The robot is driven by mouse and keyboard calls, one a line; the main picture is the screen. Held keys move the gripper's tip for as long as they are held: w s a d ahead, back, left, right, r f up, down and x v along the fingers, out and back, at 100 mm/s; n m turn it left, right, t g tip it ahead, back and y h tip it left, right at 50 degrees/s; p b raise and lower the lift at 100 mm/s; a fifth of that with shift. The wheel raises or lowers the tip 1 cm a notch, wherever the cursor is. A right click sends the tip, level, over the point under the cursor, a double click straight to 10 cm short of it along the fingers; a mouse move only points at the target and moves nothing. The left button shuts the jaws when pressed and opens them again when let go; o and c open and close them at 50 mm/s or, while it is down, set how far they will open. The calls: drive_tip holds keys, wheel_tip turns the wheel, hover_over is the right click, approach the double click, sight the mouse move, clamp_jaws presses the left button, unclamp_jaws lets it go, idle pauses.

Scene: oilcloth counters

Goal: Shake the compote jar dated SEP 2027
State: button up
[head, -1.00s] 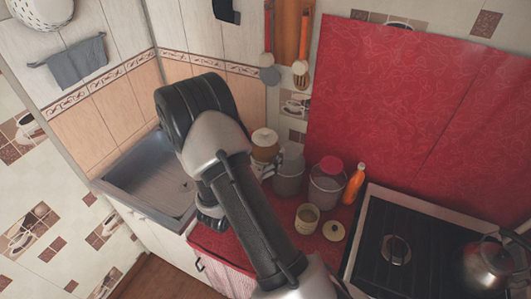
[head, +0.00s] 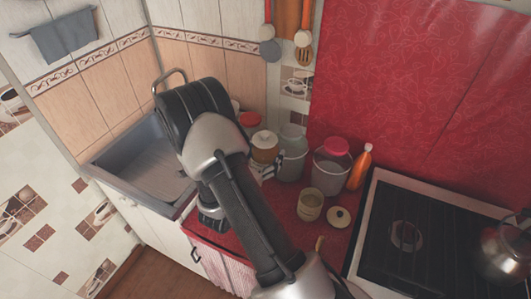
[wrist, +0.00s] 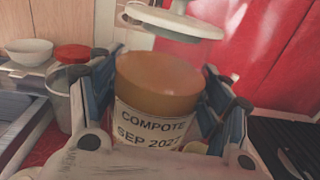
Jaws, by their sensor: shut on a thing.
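The compote jar (wrist: 150,127) has an orange-brown top and a white label reading COMPOTE SEP 2027. My gripper (wrist: 158,85) is shut on it, with a finger on each side, and the jar looks about upright in the wrist view.
On the red counter stand a red-lidded bucket (head: 330,172), a grey container (head: 291,160), an orange bottle (head: 360,168), an open tin (head: 310,205) and a loose lid (head: 339,217). The stove (head: 405,240) with a kettle (head: 505,255) is right; the sink (head: 140,165) is left.

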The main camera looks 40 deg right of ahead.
sight(265, 132)
drive_tip(key=shift+r, duration=0.25)
wheel_tip(265, 132, up, 11)
drive_tip(key=p, duration=0.8)
drive_tip(key=shift+r, duration=0.1)
drive_tip(key=shift+f, duration=0.25)
wheel_tip(265, 132, down, 11)
drive_tip(key=b, duration=0.9)
drive_tip(key=shift+b, duration=0.35)
drive_tip(key=shift+r, duration=0.1)
drive_tip(key=shift+r, duration=0.1)
